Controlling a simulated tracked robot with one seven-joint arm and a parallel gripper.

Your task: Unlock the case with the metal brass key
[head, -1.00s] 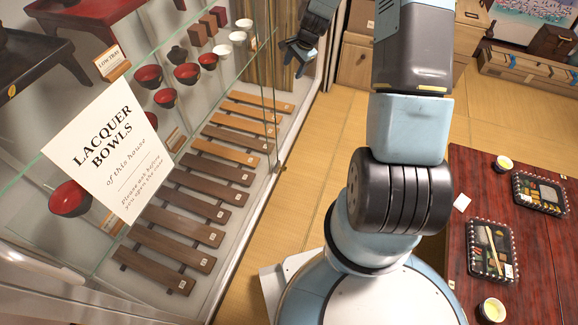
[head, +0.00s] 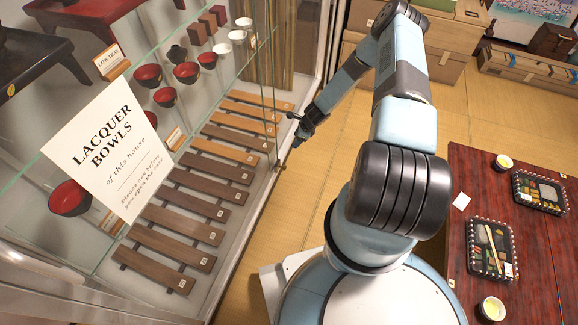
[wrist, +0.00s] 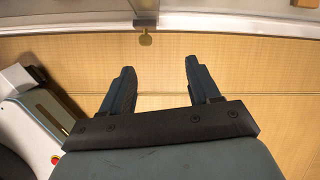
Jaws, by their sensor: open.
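The glass display case (head: 268,135) stands on the left in the head view, with its doors apparently closed. In the wrist view, a small brass key (wrist: 145,40) sticks out from a lock plate (wrist: 146,18) on the case's pale lower frame. In the head view, a small fitting (head: 278,165) shows at the case's edge, too small to make out. My gripper (head: 299,130) is beside the case front. In the wrist view, my gripper (wrist: 158,63) is open and empty, its two fingers pointing toward the key, which lies just beyond the gap between the tips.
A paper sign (head: 109,150) stands at the case glass, with lacquer bowls (head: 70,198) and wooden slat racks behind. A red table (head: 470,185) with lunch boxes stands on the right. Boxes (head: 445,50) stand at the back. Tatami floor (head: 318,165) is clear beside the case.

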